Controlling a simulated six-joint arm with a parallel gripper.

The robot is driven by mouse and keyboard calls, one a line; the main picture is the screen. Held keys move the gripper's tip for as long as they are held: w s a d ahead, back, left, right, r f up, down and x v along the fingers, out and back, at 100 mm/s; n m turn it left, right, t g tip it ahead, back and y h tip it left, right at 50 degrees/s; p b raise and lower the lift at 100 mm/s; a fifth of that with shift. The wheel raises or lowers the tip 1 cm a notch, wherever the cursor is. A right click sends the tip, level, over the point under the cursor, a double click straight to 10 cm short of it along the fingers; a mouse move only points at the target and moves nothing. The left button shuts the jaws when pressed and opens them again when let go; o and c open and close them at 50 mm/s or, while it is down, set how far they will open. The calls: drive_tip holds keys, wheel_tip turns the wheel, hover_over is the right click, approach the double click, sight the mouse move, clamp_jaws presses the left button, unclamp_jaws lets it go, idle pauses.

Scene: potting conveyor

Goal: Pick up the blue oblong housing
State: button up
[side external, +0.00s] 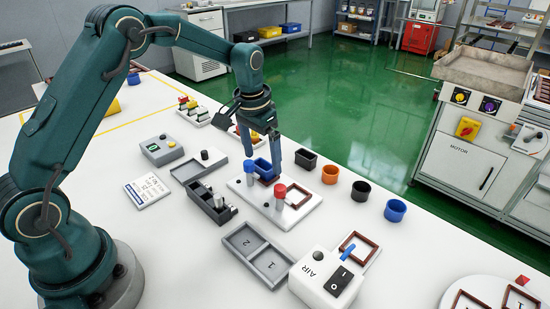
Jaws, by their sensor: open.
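The blue oblong housing (262,167) appears as a small open-topped blue box at the back of a white fixture plate (298,213). A dark reddish-brown part shows beside its lower right edge. My gripper (262,155) points down right over the housing with its jaws open. One dark finger is at the housing's right side and the other at its upper left. The fingers hide part of the housing, and I cannot tell whether they touch it.
A blue-topped post (250,173) and a red-topped post (280,190) stand on the plate close by. To the right stand a black oblong housing (306,160) and orange (330,174), black (360,191) and blue (395,211) round cups. A grey two-compartment tray (258,255) lies in front.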

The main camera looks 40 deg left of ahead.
drive_tip(key=shift+w+f, duration=0.1)
drive_tip(key=shift+f, duration=0.8)
drive_tip(key=shift+r, duration=0.1)
drive_tip(key=c, duration=1.4)
